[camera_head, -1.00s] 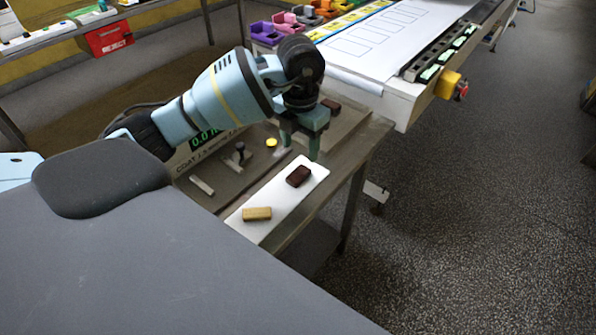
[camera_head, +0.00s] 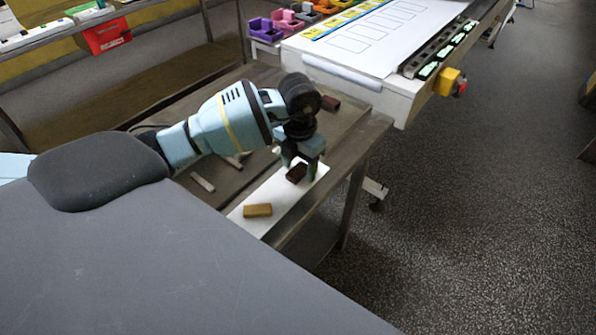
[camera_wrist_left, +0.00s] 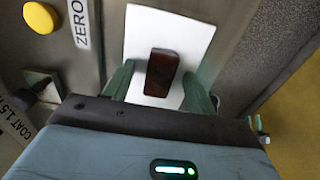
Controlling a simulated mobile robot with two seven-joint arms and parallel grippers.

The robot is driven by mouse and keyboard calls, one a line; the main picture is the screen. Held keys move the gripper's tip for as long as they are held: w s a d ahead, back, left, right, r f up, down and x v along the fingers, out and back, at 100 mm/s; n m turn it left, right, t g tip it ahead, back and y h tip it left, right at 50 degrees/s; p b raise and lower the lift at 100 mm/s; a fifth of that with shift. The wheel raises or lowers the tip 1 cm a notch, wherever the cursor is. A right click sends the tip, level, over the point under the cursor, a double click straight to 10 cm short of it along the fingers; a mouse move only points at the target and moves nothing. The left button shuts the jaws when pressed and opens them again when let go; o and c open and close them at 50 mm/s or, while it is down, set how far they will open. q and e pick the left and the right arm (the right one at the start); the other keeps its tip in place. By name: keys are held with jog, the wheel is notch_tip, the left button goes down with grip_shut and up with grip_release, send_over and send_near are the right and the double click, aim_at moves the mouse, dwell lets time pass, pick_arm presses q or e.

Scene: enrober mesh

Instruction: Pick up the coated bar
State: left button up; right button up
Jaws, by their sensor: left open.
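The coated bar is a dark brown block (camera_head: 297,173) on the far part of a white board (camera_head: 277,207). My left gripper (camera_head: 299,176) points down over it, with its fingers around the bar. In the left wrist view the bar (camera_wrist_left: 162,73) lies between the two green fingers (camera_wrist_left: 160,88), with white board showing on both sides. The gripper is open. An uncoated tan bar (camera_head: 257,210) lies on the near part of the board. My right gripper is not in view.
The board lies on a metal table, with another brown piece (camera_head: 330,104) farther back. A yellow button (camera_wrist_left: 41,17) and a ZERO label (camera_wrist_left: 79,22) are beside the board.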

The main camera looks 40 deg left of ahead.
aim_at(301, 172)
pick_arm(q)
jog(key=c, duration=0.8)
jog(key=shift+c, duration=0.3)
jog(key=shift+r, duration=0.15)
jog(key=shift+r, duration=0.45)
jog(key=shift+s+d+r, duration=0.2)
jog(key=shift+d+r, duration=0.05)
jog(key=shift+r, duration=0.4)
jog(key=shift+s+d+r, duration=0.15)
jog(key=shift+d+r, duration=0.1)
jog(key=shift+r, duration=0.35)
jog(key=s+d+r, duration=0.1)
jog(key=s+d, duration=0.8)
jog(key=d, duration=0.3)
jog(key=shift+r, duration=0.2)
